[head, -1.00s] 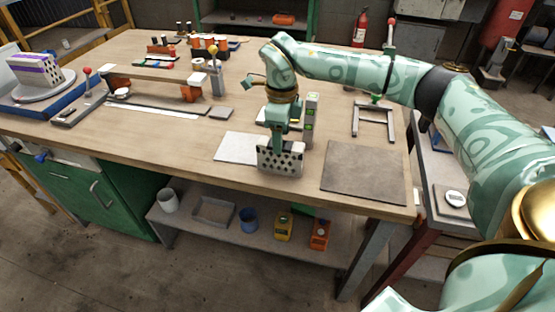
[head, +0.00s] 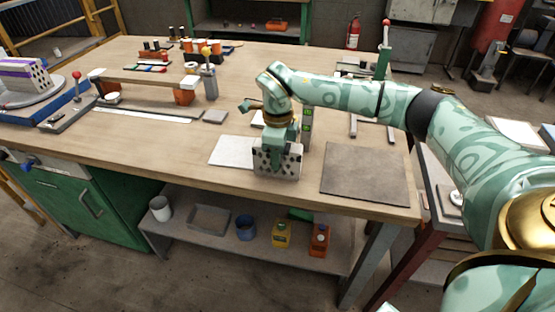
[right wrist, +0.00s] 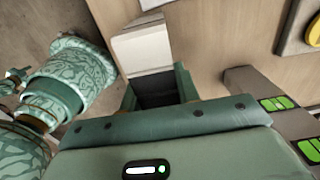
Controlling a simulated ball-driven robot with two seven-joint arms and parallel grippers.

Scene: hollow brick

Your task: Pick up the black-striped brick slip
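My right gripper (head: 276,158) points down at the front of the workbench, at a pale brick block (head: 292,165) with dark holes. One green finger shows in front of the block's near face. In the right wrist view the green fingers (right wrist: 157,95) stand apart with a dark area between them. A pale grey and white block-like piece (right wrist: 143,46) shows just past the fingers; I cannot tell whether they touch it. I cannot make out black stripes on any piece.
A white sheet (head: 229,152) lies left, and a brown-grey mat (head: 365,173) right. A purple-striped brick (head: 22,72) sits far left.

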